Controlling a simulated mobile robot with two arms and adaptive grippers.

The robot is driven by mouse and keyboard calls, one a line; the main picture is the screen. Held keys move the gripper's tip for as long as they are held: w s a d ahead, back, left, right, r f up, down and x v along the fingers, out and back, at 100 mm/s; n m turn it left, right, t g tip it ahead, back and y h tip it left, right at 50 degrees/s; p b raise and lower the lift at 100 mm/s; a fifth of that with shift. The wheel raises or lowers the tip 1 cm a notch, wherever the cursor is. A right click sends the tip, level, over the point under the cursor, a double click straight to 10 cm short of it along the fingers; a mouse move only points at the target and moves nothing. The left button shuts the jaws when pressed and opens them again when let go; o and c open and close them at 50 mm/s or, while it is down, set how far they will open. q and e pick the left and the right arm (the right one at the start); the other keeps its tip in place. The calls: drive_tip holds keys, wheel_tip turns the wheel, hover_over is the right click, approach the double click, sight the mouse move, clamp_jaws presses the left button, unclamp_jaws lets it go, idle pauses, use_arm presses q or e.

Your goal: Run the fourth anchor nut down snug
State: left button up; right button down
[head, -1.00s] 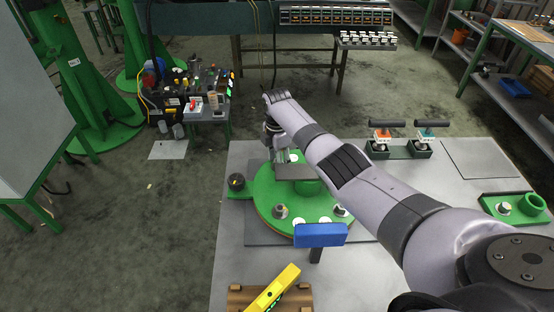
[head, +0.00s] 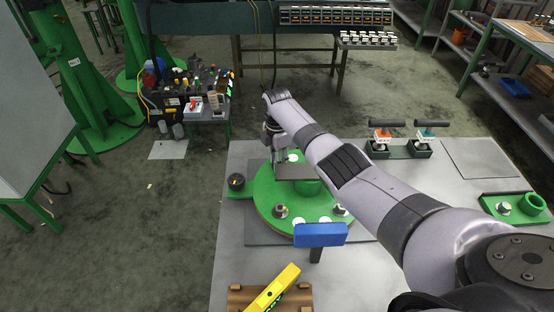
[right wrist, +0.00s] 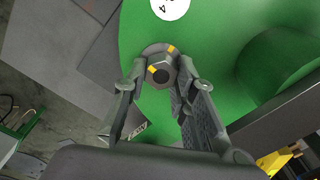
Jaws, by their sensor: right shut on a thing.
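The green round base (head: 262,195) lies on the grey table plate. The fourth anchor nut (right wrist: 163,74) is a grey hex nut on a stud, beside the white disc marked 4 (right wrist: 170,8) in the right wrist view. A yellow mark shows on the nut's left side, and another on the washer (right wrist: 171,49) at its upper right; they do not line up. My right gripper (right wrist: 160,84) is shut on the nut, a finger on each side. In the head view my right gripper (head: 275,150) stands at the base's far edge, where the arm hides the nut. My left gripper is out of view.
Another nut (head: 280,211) sits at the base's near side. A blue block (head: 320,235) stands at its front edge. A yellow level (head: 275,289) lies on a brown wooden block. Two T-handled tools (head: 381,139) (head: 424,140) stand in holders.

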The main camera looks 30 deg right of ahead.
drive_tip(key=m, duration=0.4)
drive_tip(key=shift+w+p, duration=0.1)
drive_tip(key=shift+p, duration=0.2)
drive_tip(key=m, duration=0.5)
drive_tip(key=shift+w+d+r+p, duration=0.1)
drive_tip(key=shift+p, duration=0.2)
drive_tip(key=m, duration=0.5)
drive_tip(key=shift+m, duration=0.4)
drive_tip(key=m, duration=0.4)
drive_tip(key=shift+w+d+m+p, duration=0.1)
drive_tip(key=shift+d+m+p, duration=0.1)
drive_tip(key=shift+m+p, duration=0.15)
drive_tip(key=shift+m, duration=0.25)
drive_tip(key=c, duration=1.3)
unclamp_jaws()
